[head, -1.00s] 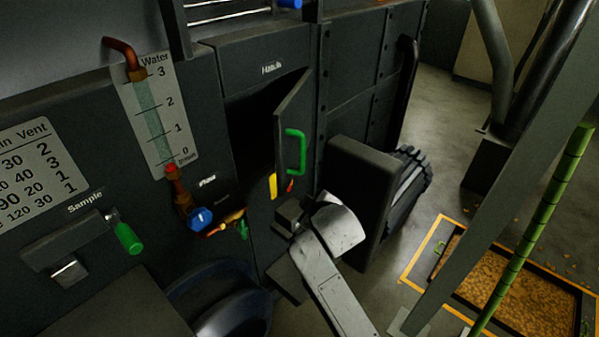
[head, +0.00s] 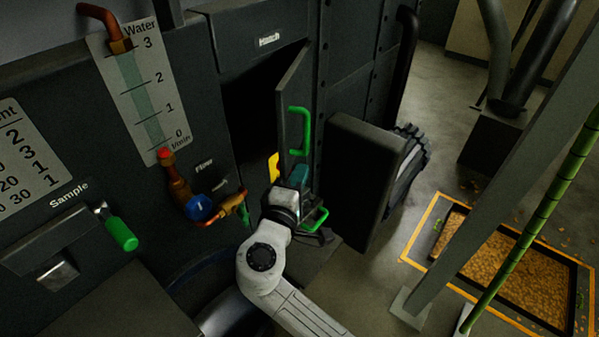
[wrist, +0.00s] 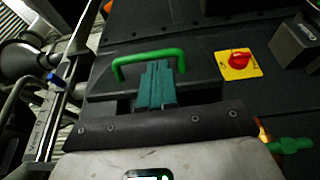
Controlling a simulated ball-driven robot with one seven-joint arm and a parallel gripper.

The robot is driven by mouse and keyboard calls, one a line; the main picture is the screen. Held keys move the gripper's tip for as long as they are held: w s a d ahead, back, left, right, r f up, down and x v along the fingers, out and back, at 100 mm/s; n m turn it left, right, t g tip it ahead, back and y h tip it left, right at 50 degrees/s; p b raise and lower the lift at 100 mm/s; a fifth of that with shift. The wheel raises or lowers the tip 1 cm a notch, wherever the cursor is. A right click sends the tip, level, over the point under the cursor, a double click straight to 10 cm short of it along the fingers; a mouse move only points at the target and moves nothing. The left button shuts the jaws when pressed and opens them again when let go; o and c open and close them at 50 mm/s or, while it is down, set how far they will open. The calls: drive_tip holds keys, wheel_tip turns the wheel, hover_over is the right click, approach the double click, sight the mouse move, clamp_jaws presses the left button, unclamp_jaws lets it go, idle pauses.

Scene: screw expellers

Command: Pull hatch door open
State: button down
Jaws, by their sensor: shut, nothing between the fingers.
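The hatch door (head: 292,92) is a dark panel standing ajar, swung out from a black opening under the "Hatch" label in the head view. Its green bar handle (head: 304,130) is on the outer face. My gripper (head: 300,176) is just below this handle, with its teal fingers shut and empty. In the wrist view the fingers (wrist: 156,85) point at the green handle (wrist: 148,56), their tips just under or over its bar. I cannot tell whether they touch it. My wrist hides the lower part of the door.
A water gauge (head: 140,85), a blue-knobbed valve (head: 201,208) and a green sample lever (head: 121,233) are on the machine front at left. A dark box (head: 362,180) juts out right of the door. A yellow plate with a red knob (wrist: 238,61) is beside the handle.

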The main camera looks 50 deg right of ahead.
drive_tip(key=x, duration=0.7)
drive_tip(key=shift+d+p, duration=0.25)
drive_tip(key=shift+p, duration=0.1)
